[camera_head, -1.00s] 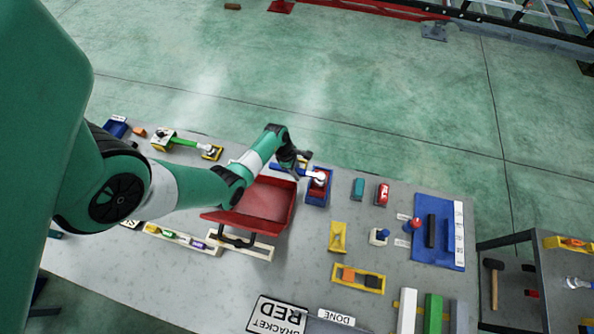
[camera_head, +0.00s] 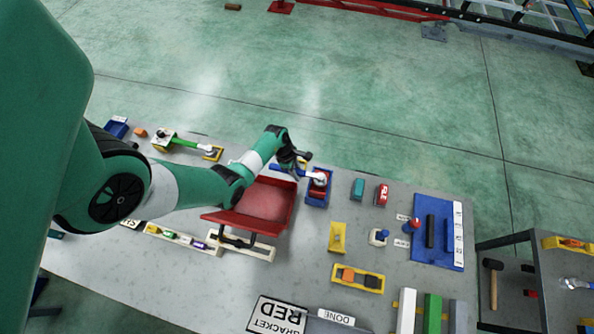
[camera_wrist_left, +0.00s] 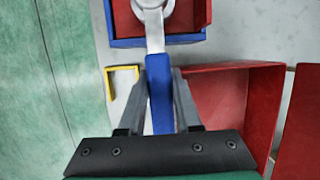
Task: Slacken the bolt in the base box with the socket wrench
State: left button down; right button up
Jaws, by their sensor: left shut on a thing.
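My left gripper (camera_head: 299,164) is shut on the blue handle of the socket wrench (camera_head: 288,171). In the left wrist view the handle (camera_wrist_left: 160,95) lies between the two fingers, and the grey shank runs to a round head (camera_wrist_left: 151,5) cut off by the top edge. The wrench head is over the base box (camera_head: 316,201), a blue box with a red inside. The box's blue wall (camera_wrist_left: 185,40) also shows in the left wrist view. The bolt is hidden by the wrench head, so I cannot tell how they are seated. My right gripper is out of view.
A red tray (camera_head: 268,198) stands close beside the base box, below my left arm. A teal block (camera_head: 358,188) and a red labelled block (camera_head: 381,195) lie to the right. A yellow holder (camera_head: 337,237) and a blue board (camera_head: 424,254) stand nearer and right.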

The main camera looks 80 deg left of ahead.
pick_arm(q)
jog(key=shift+f+b, duration=0.5)
jog(key=shift+f, duration=0.15)
dwell(0.4)
jog(key=c, duration=1.3)
grip_release()
grip_shut()
